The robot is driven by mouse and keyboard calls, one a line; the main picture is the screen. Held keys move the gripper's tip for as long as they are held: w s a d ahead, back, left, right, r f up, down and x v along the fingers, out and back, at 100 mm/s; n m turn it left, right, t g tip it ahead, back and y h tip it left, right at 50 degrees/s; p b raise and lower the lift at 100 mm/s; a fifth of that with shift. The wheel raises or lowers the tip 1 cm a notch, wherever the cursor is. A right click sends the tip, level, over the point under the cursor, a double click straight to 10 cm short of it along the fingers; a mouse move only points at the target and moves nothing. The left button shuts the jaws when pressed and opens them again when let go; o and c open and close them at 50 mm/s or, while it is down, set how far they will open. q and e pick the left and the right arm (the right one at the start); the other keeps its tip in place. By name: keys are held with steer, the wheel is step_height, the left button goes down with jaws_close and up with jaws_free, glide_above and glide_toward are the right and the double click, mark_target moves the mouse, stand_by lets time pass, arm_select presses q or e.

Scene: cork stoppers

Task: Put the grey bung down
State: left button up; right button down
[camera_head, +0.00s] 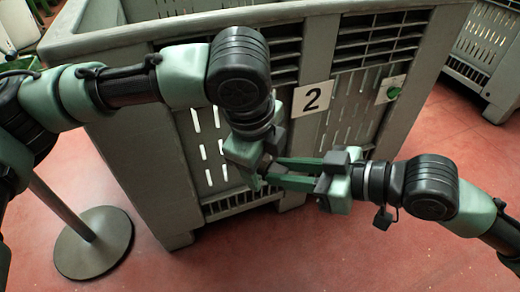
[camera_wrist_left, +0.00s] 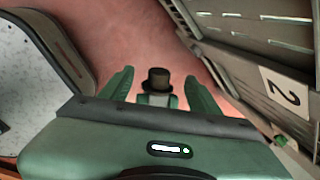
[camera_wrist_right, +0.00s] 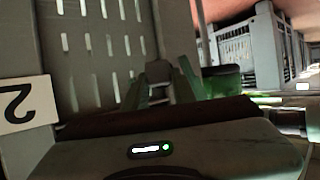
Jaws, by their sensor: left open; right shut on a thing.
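My right gripper (camera_head: 285,174) reaches in from the right in front of the crate wall. In the right wrist view its fingers (camera_wrist_right: 165,88) are shut on a small grey piece, which looks like the grey bung (camera_wrist_right: 158,70). My left gripper (camera_head: 262,172) is open, close to the right gripper's fingertips. In the left wrist view its two fingers (camera_wrist_left: 158,88) stand apart, with a dark round part and a paler part seen between them. I cannot tell whether those belong to my right arm. In the head view the bung is hidden among the fingers.
A large grey slatted crate (camera_head: 165,150) with a "2" label (camera_head: 312,98) stands right behind the grippers. A green round piece (camera_head: 393,92) sits on a pale card on it. A round-based post (camera_head: 95,243) stands at left. The red floor (camera_head: 300,255) in front is clear.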

arm_select(q)
steer(key=shift+w+d+f, duration=0.1)
steer(key=shift+f, duration=0.35)
steer(key=shift+c, duration=0.3)
jaws_close()
arm_select(e)
steer(key=c, duration=1.1)
jaws_free()
steer(key=shift+o, duration=0.2)
